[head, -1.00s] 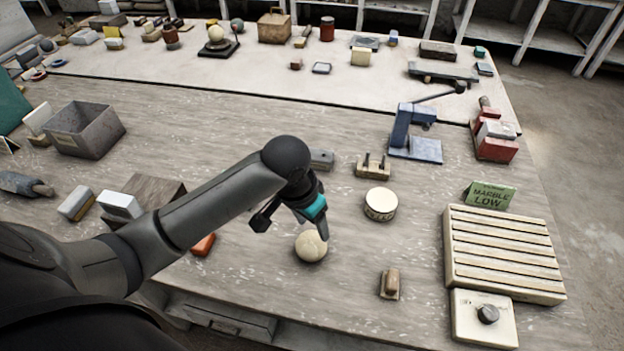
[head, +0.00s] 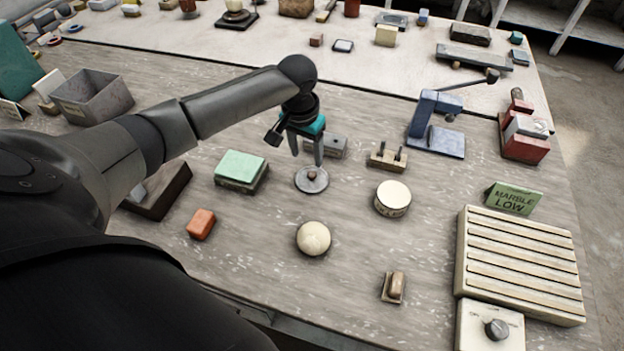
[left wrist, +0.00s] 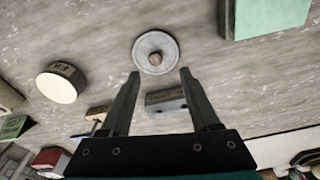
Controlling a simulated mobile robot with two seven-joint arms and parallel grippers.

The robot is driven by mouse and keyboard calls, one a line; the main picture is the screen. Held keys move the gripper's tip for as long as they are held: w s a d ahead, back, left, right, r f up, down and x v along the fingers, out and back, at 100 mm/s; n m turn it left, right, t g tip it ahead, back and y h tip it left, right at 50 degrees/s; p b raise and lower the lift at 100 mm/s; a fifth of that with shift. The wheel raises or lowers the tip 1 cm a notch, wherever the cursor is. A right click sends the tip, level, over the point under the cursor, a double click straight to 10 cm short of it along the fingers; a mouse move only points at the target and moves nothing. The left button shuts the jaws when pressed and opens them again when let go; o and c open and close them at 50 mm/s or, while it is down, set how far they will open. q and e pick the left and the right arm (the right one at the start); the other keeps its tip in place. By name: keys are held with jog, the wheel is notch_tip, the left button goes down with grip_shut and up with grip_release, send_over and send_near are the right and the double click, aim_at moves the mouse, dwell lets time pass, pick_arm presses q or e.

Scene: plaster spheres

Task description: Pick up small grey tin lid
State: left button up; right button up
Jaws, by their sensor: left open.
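The small grey tin lid (head: 311,179) is round with a brown knob in its middle and lies flat on the table. It also shows in the left wrist view (left wrist: 147,47), just beyond the fingertips and between their lines. My left gripper (head: 306,157) is open and empty, above the table at the lid's far side in the head view. In the left wrist view the two fingers (left wrist: 159,73) are spread apart with nothing between the tips. My right gripper is not in view.
A cream sphere (head: 313,238) stands in front of the lid. A round cream tin (head: 392,198) is to the right, a green-topped block (head: 240,170) to the left. A grey block (head: 335,147) and a two-pegged wooden block (head: 386,156) are behind. Bare table surrounds the lid.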

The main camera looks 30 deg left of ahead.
aim_at(312, 174)
pick_arm(q)
jog(key=f, duration=0.2)
jog(key=f+b, duration=0.1)
jog(key=f, duration=0.4)
jog(key=shift+w+d, duration=0.35)
jog(key=shift+w, duration=0.05)
jog(key=shift+r, duration=0.1)
jog(key=shift+c, duration=0.4)
grip_shut()
